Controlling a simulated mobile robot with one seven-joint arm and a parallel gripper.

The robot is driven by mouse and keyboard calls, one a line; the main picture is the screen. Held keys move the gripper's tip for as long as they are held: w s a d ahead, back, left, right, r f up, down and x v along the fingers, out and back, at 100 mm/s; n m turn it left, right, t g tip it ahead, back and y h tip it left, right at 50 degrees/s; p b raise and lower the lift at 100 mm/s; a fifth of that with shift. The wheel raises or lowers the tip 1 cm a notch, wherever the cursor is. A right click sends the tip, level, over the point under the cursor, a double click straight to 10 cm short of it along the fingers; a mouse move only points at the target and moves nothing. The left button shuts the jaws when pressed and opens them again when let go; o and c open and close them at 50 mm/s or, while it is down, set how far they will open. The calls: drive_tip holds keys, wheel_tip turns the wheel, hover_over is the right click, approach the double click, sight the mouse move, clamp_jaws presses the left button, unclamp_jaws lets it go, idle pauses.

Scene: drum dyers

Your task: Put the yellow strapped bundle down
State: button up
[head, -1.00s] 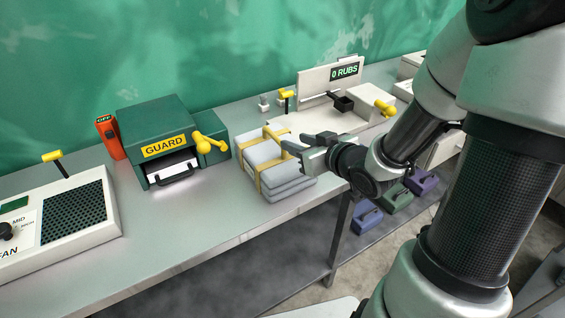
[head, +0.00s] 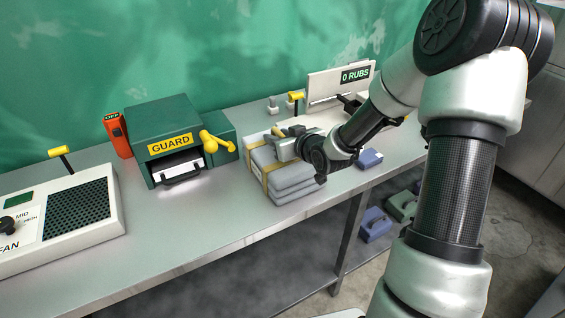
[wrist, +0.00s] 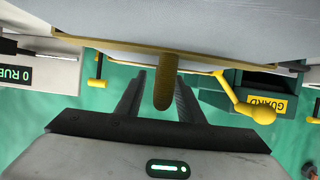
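The yellow strapped bundle (head: 290,184), a stack of grey folded slabs with a yellow strap, sits on the metal bench (head: 215,215) right of the guard box, close to the front edge. My gripper (head: 283,137) is at the top of the bundle in the head view. In the wrist view the bundle's grey face (wrist: 240,25) fills the top. A yellow strap loop (wrist: 165,82) sticks out between my two fingers (wrist: 160,95). The fingers are apart, with a visible gap on the left of the loop; the loop is close to the right finger.
A green guard box (head: 165,118) with a yellow lever stands left of the bundle. A white rub counter unit (head: 325,90) is behind and right. A blue block (head: 370,158) lies on the bench to the right. Bare bench lies front left.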

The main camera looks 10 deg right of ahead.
drive_tip(key=shift+x, duration=0.85)
clamp_jaws()
drive_tip(key=shift+r, duration=0.1)
idle(0.6)
drive_tip(key=shift+r, duration=0.1)
